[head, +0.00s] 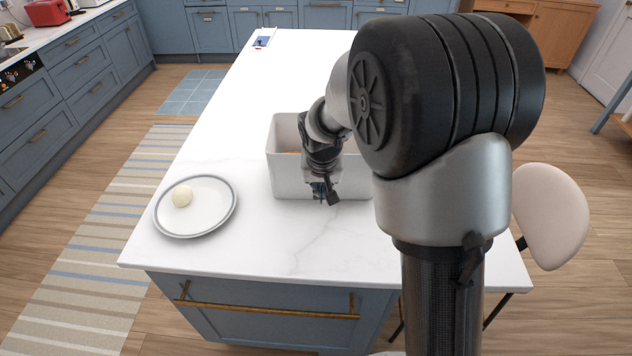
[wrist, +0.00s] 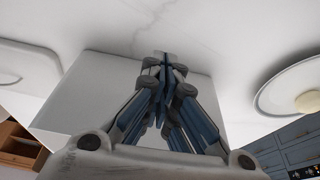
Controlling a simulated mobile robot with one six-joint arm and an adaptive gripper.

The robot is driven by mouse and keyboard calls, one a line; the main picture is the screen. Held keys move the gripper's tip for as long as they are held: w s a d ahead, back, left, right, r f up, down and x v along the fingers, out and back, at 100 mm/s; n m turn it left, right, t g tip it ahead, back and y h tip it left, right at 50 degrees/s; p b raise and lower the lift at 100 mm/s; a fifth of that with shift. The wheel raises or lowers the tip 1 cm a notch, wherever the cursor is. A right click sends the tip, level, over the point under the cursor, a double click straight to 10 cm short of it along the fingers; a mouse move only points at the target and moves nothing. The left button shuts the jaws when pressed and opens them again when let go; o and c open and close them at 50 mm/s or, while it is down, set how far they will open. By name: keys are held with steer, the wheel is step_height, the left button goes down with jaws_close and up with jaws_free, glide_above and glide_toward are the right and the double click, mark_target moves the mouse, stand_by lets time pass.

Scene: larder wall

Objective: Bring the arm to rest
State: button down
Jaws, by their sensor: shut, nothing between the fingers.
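My gripper (head: 322,192) points downward at the near side of a white bin (head: 283,178) on the island counter. In the wrist view my gripper (wrist: 163,72) has its blue-lined fingers together, with nothing between them. The bin's pale wall (wrist: 100,75) shows behind the fingers in that view. I cannot tell whether the gripper touches the bin. Something orange shows inside the bin, mostly hidden by my arm.
A grey-rimmed plate (head: 213,217) with a pale round item (head: 182,196) stands left of the bin. The white counter (head: 225,262) is clear in front. A small blue item (head: 262,41) lies at the far end. A stool (head: 552,215) stands at the right.

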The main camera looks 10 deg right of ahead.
steer(key=s+r+n, duration=0.1)
steer(key=s+r, duration=1.2)
steer(key=s, duration=0.1)
steer(key=s+a+r+n+t, duration=0.1)
steer(key=s+r+n, duration=0.1)
steer(key=s, duration=1.3)
steer(key=shift+s+a+r+y, duration=0.15)
steer(key=shift+s+y, duration=0.2)
steer(key=shift+y, duration=0.05)
